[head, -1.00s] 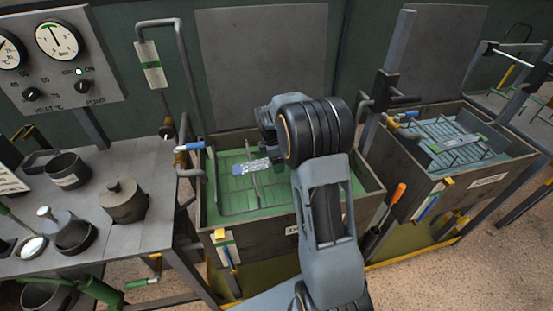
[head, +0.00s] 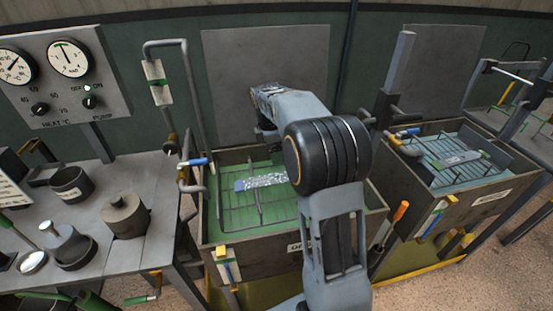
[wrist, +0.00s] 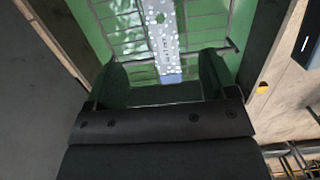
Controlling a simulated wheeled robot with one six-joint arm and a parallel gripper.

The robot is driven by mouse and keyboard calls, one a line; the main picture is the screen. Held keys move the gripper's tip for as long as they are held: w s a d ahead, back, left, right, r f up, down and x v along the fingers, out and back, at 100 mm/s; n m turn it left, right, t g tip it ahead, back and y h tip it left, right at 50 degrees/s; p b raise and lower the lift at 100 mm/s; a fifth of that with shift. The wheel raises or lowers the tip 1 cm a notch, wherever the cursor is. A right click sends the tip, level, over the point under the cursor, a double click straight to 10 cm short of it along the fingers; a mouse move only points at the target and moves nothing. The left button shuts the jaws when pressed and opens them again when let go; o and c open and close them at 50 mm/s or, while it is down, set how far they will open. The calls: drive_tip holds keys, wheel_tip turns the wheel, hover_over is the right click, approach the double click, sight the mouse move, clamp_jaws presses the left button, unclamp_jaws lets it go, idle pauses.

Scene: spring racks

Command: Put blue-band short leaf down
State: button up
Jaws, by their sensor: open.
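The blue-band short leaf (head: 265,181) is a pale speckled strip with a blue end at the left. It lies across a wire rack (head: 235,207) inside the green-lined tank (head: 291,239). In the wrist view the leaf (wrist: 162,30) runs away from me, its blue end nearest, with the rack wires around it. My gripper (wrist: 158,75) is open, its two green jaws apart, and nothing shows held between them. The blue end appears between the jaws in the picture, but the leaf lies beyond them. In the head view my arm hides much of the gripper and the tank's right part.
A second tank (head: 470,205) with another rack and a plate stands at the right. At the left a bench (head: 158,205) carries several dark pots and a gauge panel (head: 62,85). A pipe with a blue-handled valve (head: 196,162) rises by the tank's left edge.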

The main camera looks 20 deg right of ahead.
drive_tip(key=s+a+r+m+t, duration=0.1)
drive_tip(key=s+a+r+m, duration=0.15)
drive_tip(key=s+m, duration=0.2)
drive_tip(key=s+a+r+m+t, duration=0.1)
drive_tip(key=s+a+m, duration=0.2)
drive_tip(key=s, duration=0.3)
drive_tip(key=s+a+f+m+t, duration=0.1)
drive_tip(key=s+a+m, duration=0.1)
drive_tip(key=s+m, duration=0.2)
drive_tip(key=s+a+f+m+t+y, duration=0.1)
drive_tip(key=s+m, duration=0.3)
drive_tip(key=s, duration=0.4)
drive_tip(key=shift+a+f, duration=0.45)
drive_tip(key=shift+f, duration=0.3)
